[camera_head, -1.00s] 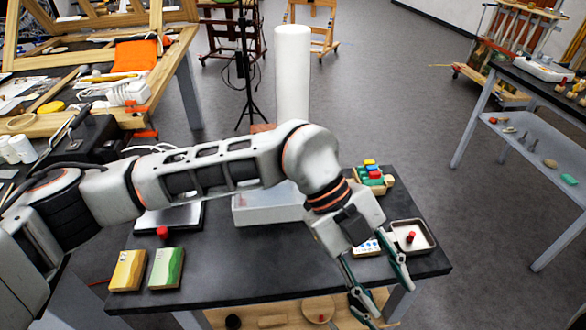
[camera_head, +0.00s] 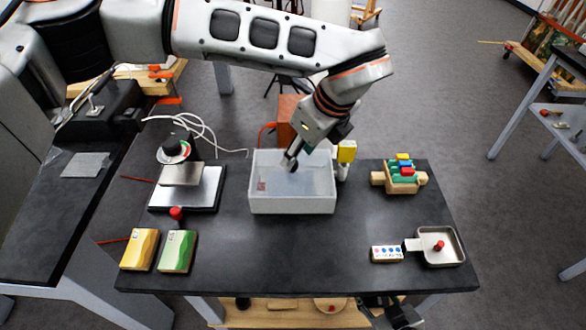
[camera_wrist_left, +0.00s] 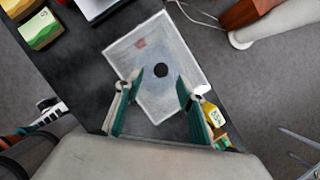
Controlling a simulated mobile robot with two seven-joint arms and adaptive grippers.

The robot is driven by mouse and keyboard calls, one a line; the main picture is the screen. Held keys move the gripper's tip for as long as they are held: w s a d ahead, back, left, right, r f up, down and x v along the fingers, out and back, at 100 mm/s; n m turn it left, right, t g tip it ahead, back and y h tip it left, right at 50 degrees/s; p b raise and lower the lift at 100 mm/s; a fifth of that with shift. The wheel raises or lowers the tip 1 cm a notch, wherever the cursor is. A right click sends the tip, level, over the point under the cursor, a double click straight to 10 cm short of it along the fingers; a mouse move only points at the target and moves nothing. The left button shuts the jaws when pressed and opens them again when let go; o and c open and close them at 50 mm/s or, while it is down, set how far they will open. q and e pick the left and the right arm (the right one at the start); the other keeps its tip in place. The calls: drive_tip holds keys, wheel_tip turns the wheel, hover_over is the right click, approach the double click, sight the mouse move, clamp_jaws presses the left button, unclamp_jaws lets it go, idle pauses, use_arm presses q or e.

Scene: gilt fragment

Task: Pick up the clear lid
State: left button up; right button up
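The clear lid (camera_head: 312,178) lies over the white translucent box (camera_head: 292,204) in the middle of the table. In the left wrist view the lid (camera_wrist_left: 138,55) shows as a pale see-through sheet with a round black knob (camera_wrist_left: 160,70). My left gripper (camera_head: 293,161) points down over the lid. In the wrist view its two green-padded fingers (camera_wrist_left: 155,88) are apart, with the knob appearing between and just ahead of the tips. Nothing is held. In the head view the fingers partly hide the knob. A dark part of my right gripper (camera_head: 398,314) shows at the bottom edge.
A scale (camera_head: 190,190) is left, beside green (camera_head: 178,251) and yellow (camera_head: 139,250) boxes. A toy block carrier (camera_head: 402,175) and metal tray (camera_head: 447,256) are right. The front middle is clear.

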use_arm(q)
drive_tip(key=x, duration=0.4)
drive_tip(key=shift+w+a+p, duration=0.1)
drive_tip(key=shift+w+p, duration=0.05)
drive_tip(key=shift+p, duration=0.25)
drive_tip(key=shift+c, duration=0.4)
clamp_jaws()
